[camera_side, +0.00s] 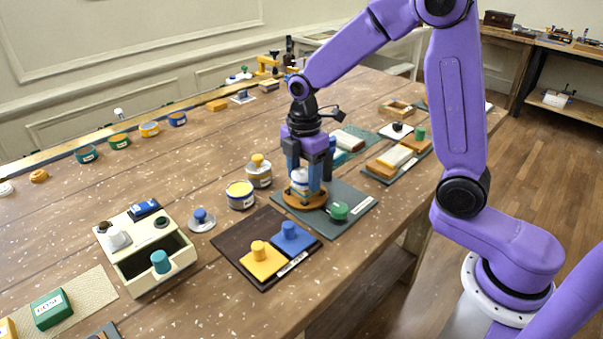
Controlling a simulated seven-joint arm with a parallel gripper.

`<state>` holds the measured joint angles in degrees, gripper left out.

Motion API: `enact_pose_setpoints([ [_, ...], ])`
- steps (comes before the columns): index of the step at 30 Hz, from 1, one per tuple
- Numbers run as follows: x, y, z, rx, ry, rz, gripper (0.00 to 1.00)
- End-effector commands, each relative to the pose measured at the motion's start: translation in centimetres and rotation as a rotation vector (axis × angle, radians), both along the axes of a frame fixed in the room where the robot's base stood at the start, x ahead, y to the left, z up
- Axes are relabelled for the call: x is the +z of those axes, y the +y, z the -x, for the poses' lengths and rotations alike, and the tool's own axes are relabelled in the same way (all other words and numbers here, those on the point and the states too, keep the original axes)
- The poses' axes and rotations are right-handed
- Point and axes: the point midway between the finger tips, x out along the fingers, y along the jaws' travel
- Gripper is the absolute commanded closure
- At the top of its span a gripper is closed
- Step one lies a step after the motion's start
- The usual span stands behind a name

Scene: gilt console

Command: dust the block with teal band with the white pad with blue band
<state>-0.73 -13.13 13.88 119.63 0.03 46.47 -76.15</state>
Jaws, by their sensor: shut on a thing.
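My gripper (304,186) points straight down and is shut on a white piece with a blue band (299,181), which looks like the white pad with blue band. The piece is partly hidden between the fingers. It is at a round orange-brown disc (305,201) on a dark grey-green mat (357,190); I cannot tell whether the disc is part of it. Just behind the gripper, a teal piece (340,158) is partly hidden; I cannot tell whether it is the block with teal band.
A green knob (338,210) stands on the same mat. Yellow (262,263) and blue (296,240) knobbed blocks sit on a dark board in front. Tins (240,196) stand left of the gripper. A cream drawer box (150,270) is at front left. Bare wood lies at centre left.

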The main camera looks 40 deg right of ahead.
Motion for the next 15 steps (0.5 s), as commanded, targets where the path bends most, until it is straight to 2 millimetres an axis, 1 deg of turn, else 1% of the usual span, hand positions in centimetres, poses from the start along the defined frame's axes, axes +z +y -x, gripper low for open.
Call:
enact_pose_setpoints([
  [1,0.0,-0.5,0.0,-0.003,0.002,0.001,0.69],
  [12,0.0,-2.7,0.0,-0.003,0.001,0.001,0.69],
  [15,0.0,-2.0,0.0,0.001,0.001,0.001,0.69],
])
